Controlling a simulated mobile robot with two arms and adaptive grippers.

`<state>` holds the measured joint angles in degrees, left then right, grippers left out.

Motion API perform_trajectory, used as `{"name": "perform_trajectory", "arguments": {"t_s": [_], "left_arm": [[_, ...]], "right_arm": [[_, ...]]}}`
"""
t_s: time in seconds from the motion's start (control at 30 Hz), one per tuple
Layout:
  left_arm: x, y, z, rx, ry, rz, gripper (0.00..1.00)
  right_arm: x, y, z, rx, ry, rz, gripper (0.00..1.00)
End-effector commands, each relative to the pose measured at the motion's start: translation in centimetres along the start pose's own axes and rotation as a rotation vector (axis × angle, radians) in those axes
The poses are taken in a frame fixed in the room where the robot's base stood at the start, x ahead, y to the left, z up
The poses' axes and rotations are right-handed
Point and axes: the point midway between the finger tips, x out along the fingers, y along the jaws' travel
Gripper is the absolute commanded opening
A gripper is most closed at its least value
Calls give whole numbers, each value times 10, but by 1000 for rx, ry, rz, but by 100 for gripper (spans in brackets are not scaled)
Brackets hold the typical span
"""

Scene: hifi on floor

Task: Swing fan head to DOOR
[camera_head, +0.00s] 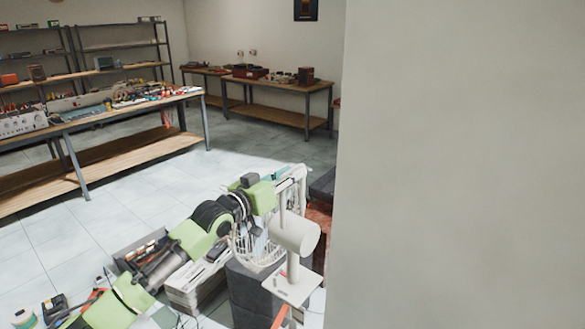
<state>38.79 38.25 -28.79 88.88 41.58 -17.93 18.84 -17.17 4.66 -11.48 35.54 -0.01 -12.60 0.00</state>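The white fan is low in the middle of the head view. Its wire cage (246,244) and its round motor housing (296,234) show, with the housing toward me on the right. A short white post and a flat plate (292,286) are below the housing. My green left arm comes in from the lower left, and its gripper (270,185) is at the upper part of the cage. The fingers are small and partly hidden, so I cannot tell if they touch the cage or how wide they are. My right gripper is not in view. I see no door.
A large pale wall (465,170) fills the right side, close by. Dark grey boxes (250,290) and a white stack (195,288) are under and beside the fan. A cluttered workbench (100,115) stands at left, and another bench (285,88) at the back. Open tiled floor lies between.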

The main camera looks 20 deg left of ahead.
Motion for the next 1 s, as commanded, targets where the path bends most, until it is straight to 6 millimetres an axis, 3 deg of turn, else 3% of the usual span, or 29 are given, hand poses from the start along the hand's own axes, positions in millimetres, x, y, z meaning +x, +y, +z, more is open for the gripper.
{"name": "perform_trajectory", "arguments": {"t_s": [0.17,0.47,0.6,1.0], "left_arm": [[11,0,-1,0,1,0,28],[13,0,0,0,0,0,28],[13,0,0,0,0,0,0],[16,-2,-1,-2,4,-17,0]], "right_arm": [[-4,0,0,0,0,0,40],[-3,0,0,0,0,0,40],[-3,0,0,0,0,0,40],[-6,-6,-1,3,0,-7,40]]}}
